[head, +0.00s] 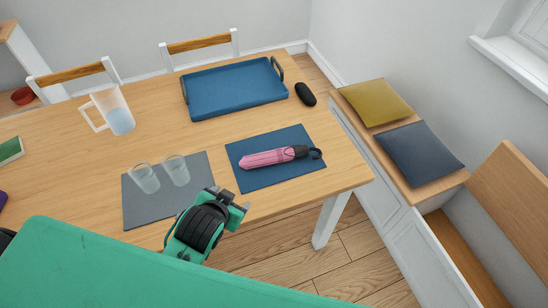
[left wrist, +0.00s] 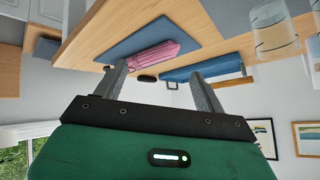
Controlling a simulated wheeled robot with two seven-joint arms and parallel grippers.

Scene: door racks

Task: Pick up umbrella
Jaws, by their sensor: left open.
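A folded pink umbrella (head: 268,158) with a black hooked handle lies on a blue placemat (head: 290,178) near the table's right end. In the left wrist view, which is upside down, the pink umbrella (left wrist: 148,55) and blue placemat (left wrist: 128,38) show past the fingers; the handle is hard to make out there. My left gripper (head: 228,200) is at the table's front edge, short of the umbrella and apart from it. Its fingers (left wrist: 157,73) are spread with nothing between them. My right gripper is not in view.
Two glasses (head: 145,178) (head: 177,170) stand on a grey placemat (head: 142,208) left of the umbrella. A blue tray (head: 235,88), a black oval object (head: 305,94) and a pitcher (head: 120,115) stand farther back. A bench with cushions (head: 420,153) is at the right.

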